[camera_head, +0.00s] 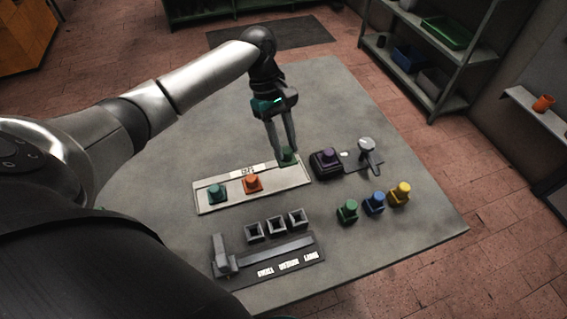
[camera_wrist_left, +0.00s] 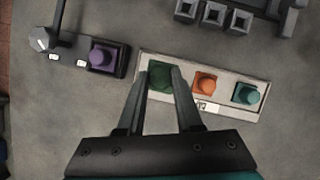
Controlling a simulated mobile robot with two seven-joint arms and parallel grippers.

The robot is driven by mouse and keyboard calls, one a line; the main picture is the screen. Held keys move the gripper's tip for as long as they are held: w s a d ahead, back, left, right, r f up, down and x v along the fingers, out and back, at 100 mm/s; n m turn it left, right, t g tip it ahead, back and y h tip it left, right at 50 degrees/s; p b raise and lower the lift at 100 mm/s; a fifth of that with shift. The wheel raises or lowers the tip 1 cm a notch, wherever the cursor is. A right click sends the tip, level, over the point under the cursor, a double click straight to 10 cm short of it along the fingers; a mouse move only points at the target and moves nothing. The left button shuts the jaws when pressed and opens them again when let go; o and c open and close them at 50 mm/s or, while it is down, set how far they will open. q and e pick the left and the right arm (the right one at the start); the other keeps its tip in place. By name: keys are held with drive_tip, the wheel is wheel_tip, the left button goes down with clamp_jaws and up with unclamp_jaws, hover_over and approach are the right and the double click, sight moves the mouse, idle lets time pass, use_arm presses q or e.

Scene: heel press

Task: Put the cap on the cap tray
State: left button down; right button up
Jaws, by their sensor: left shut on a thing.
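The cap tray (camera_head: 228,200) is a pale rectangular tray on the grey table, with a teal cap (camera_head: 217,192) at its left and an orange cap (camera_head: 252,183) in its middle. My left gripper (camera_head: 288,155) points down over the tray's right end, shut on a dark green cap (camera_head: 289,157). In the left wrist view the same green cap (camera_wrist_left: 160,77) sits between the fingertips of my left gripper (camera_wrist_left: 160,75), over the tray end beside the orange cap (camera_wrist_left: 205,84). I cannot tell whether it touches the tray. My right gripper is not in view.
A dark base with a purple cap (camera_head: 327,157) and a press-like stand (camera_head: 367,150) are close right of the tray. Green (camera_head: 347,211), blue (camera_head: 374,204) and yellow (camera_head: 400,194) pieces stand nearer right. Square holders (camera_head: 275,229) and a labelled dark fixture (camera_head: 268,262) lie in front.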

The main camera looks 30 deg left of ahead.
sight(285, 154)
use_arm(q)
wheel_tip(285, 154, down, 4)
drive_tip(key=shift+r+b, duration=0.25)
drive_tip(key=shift+b, duration=0.15)
wheel_tip(285, 154, down, 3)
drive_tip(key=shift+f+b, duration=0.2)
drive_tip(key=shift+b, duration=0.35)
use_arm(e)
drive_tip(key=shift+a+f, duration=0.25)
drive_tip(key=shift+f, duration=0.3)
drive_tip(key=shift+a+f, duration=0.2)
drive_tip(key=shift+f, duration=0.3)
use_arm(q)
drive_tip(key=c, duration=0.6)
unclamp_jaws()
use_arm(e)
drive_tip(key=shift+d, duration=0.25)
use_arm(q)
drive_tip(key=p+v, duration=0.3)
drive_tip(key=v, duration=0.9)
drive_tip(key=shift+r, duration=0.1)
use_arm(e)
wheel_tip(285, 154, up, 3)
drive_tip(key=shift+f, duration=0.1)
use_arm(q)
drive_tip(key=shift+s, duration=0.1)
